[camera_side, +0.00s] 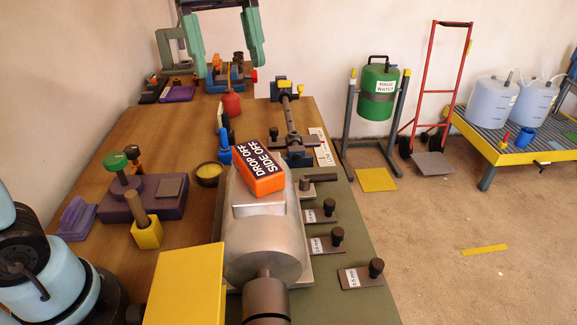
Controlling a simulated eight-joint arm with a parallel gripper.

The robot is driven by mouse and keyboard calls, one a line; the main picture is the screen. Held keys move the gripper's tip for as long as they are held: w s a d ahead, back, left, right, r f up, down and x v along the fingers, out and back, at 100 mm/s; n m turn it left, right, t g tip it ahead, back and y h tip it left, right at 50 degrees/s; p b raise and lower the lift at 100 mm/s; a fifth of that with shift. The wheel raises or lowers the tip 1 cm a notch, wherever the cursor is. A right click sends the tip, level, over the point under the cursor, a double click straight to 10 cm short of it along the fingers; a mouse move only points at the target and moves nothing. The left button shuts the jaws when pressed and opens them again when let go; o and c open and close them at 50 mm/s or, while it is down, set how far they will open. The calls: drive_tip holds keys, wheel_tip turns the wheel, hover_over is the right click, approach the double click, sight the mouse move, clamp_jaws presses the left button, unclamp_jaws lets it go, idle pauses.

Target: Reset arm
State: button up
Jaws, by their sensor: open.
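My gripper does not show in this view. At the lower left edge, large rounded light-blue and black parts appear, most likely links of my arm; no fingers can be seen on them. The task names no object of its own. The wooden bench (130,130) runs from the front to the back wall.
An orange block (260,183) marked "DROP OFF SIDE OFF" lies on a grey metal machine (262,235). A yellow panel (186,288) rises in front. A purple base (165,200) with knobs stands left. A teal two-column frame (253,40) stands at the back.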

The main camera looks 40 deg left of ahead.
sight(251, 149)
drive_tip(key=shift+f, duration=0.1)
idle(0.3)
drive_tip(key=x, duration=1.1)
drive_tip(key=shift+d+f, duration=0.15)
drive_tip(key=shift+d, duration=0.05)
drive_tip(key=shift+r, duration=0.4)
